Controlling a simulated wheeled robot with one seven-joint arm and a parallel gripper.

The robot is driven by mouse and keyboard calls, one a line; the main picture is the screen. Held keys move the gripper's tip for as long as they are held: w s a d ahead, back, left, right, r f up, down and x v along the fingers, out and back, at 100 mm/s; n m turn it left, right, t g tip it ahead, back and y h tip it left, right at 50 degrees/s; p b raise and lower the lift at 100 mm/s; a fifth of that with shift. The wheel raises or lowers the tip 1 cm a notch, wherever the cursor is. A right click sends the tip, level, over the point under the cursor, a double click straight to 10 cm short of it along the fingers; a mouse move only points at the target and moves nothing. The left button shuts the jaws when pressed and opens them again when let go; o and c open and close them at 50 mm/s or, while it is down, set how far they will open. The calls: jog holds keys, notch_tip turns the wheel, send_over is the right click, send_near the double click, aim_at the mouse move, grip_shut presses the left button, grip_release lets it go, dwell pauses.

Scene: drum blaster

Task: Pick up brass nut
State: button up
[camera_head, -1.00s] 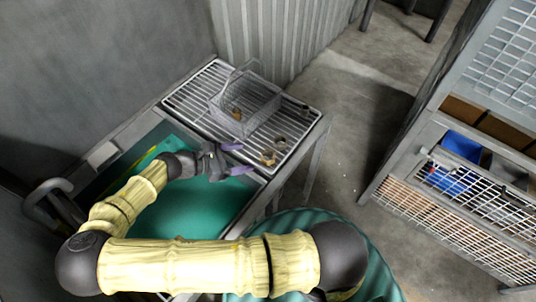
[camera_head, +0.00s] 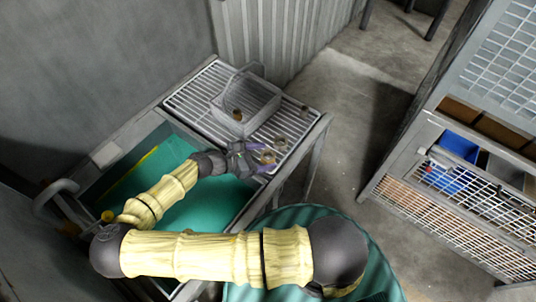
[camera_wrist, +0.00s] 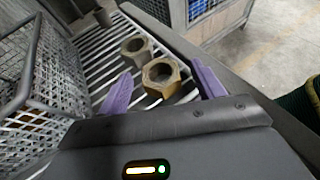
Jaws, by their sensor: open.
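The brass nut (camera_wrist: 162,77) lies on the slatted metal rack. In the wrist view it sits between and just beyond the purple fingers of my gripper (camera_wrist: 160,88). In the head view the brass nut (camera_head: 268,157) shows near the rack's front right edge, close to my gripper (camera_head: 257,158). My gripper is open and empty, with the fingers apart on either side of the nut. I cannot tell whether either finger touches it. A second, greyer nut (camera_wrist: 135,48) lies just behind it; this nut also shows in the head view (camera_head: 280,141).
A wire basket (camera_head: 245,103) stands on the rack (camera_head: 190,100), with a brownish part (camera_head: 237,115) inside. The basket's wall (camera_wrist: 45,75) is close on the left in the wrist view. A green-lined basin (camera_head: 190,215) lies beside the rack. A caged shelf (camera_head: 465,175) stands at right.

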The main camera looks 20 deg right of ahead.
aim_at(268, 155)
jog(key=shift+x, duration=0.95)
jog(key=c, duration=1.2)
notch_tip(268, 155, up, 10)
jog(key=shift+r+b, duration=0.1)
jog(key=shift+b, duration=0.45)
